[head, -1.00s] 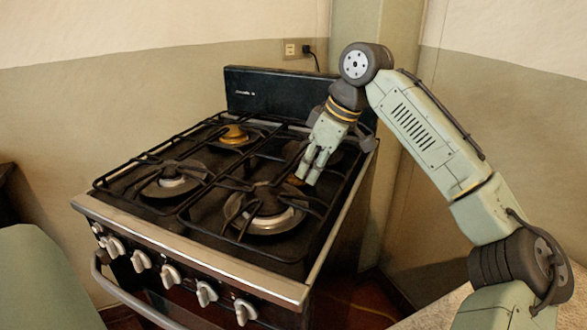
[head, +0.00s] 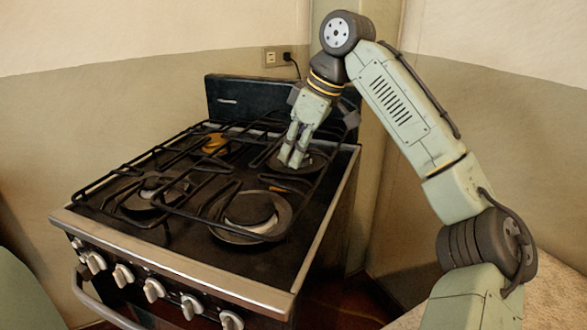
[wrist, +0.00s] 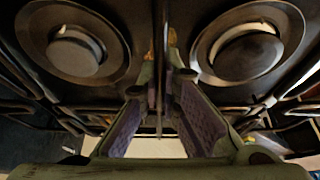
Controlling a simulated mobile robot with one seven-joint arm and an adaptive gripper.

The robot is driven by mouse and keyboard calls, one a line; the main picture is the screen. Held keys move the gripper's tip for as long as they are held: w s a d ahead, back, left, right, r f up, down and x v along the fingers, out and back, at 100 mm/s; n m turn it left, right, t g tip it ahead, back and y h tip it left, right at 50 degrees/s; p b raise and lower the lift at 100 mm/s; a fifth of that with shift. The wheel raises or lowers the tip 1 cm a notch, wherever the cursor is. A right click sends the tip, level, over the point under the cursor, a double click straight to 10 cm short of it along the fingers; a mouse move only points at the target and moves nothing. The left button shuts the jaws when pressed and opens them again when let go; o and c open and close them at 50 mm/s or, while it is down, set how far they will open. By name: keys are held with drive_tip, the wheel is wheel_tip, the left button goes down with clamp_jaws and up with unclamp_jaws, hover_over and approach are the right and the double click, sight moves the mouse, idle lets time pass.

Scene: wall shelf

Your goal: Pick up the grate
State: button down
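The grate (head: 222,190) is a dark metal frame of thin bars over the stove top. It appears raised above the burners, with the front right burner (head: 250,212) showing clearly below it. My gripper (head: 292,158) is at the grate's right rear part, pointing down. In the wrist view, my gripper (wrist: 161,82) has its two purple-padded fingers closed on either side of a thin bar of the grate (wrist: 159,45). The exact contact at the fingertips is small and dark.
The stove (head: 180,262) has a silver front edge and several knobs. Its dark back panel (head: 228,100) stands close behind my gripper. A wall and a pale column are behind the stove. A green rounded object (head: 20,295) is at the lower left.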

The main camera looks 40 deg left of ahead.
wheel_tip(320, 180, up, 22)
drive_tip(key=p, duration=0.7)
drive_tip(key=shift+r, duration=0.25)
drive_tip(key=shift+f, duration=0.1)
